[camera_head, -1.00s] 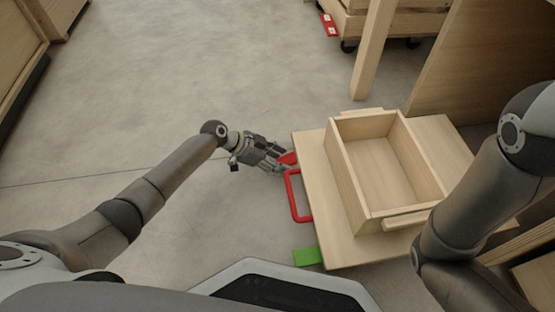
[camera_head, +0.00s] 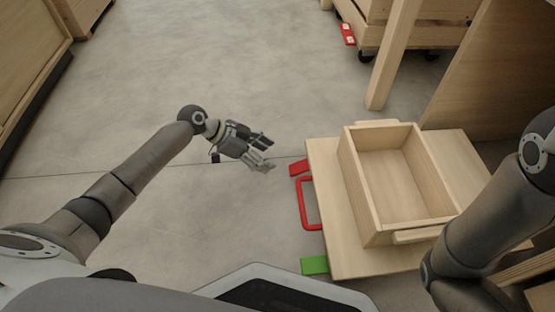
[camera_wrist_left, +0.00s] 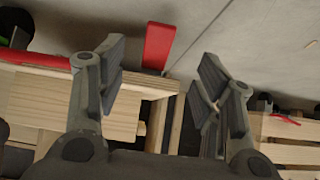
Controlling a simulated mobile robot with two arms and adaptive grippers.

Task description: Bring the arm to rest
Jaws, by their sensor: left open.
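My left gripper (camera_head: 266,155) is open and empty, held over the bare floor to the left of a low wooden platform (camera_head: 337,245). In the left wrist view its two fingers (camera_wrist_left: 160,85) are spread apart with nothing held between them. A red handle (camera_head: 303,203) and a red tab (camera_head: 299,168) stick out from the platform's left edge, apart from the gripper. The red tab also shows in the left wrist view (camera_wrist_left: 158,45). My right arm comes in at the right; its gripper is out of the picture.
An open, empty wooden box (camera_head: 395,185) sits on the platform. A green tab (camera_head: 315,265) is at the platform's near left corner. A wooden post (camera_head: 394,60) and a wheeled wooden cart (camera_head: 450,35) stand behind. The floor (camera_head: 240,75) ahead and left is clear.

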